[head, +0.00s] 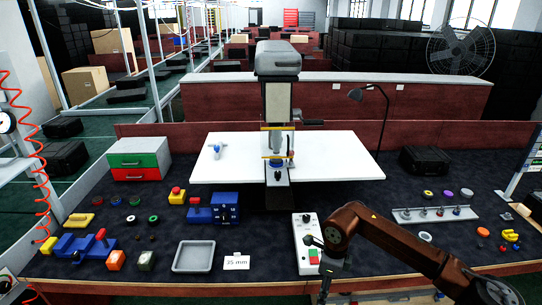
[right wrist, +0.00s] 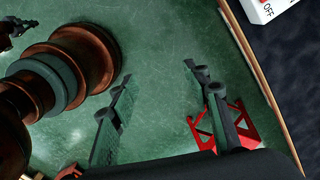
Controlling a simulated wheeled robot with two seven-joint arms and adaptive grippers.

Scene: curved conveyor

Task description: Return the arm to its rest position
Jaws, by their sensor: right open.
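My right arm (head: 400,245) comes in from the right in the head view, bends at an elbow in front of the table, and runs down past the table's front edge. In the right wrist view my right gripper (right wrist: 157,78) is open, with its two dark fingers well apart and nothing between them. It is over the green floor (right wrist: 160,40), beside the table edge. My left arm and left gripper do not show in the head view.
The dark worktable (head: 125,210) holds a white control box (head: 304,232) close to my right arm, a grey tray (head: 193,257), a peg rail (head: 432,214) and several small parts. A press machine (head: 277,120) stands at the centre. A lamp (head: 385,110) rises behind.

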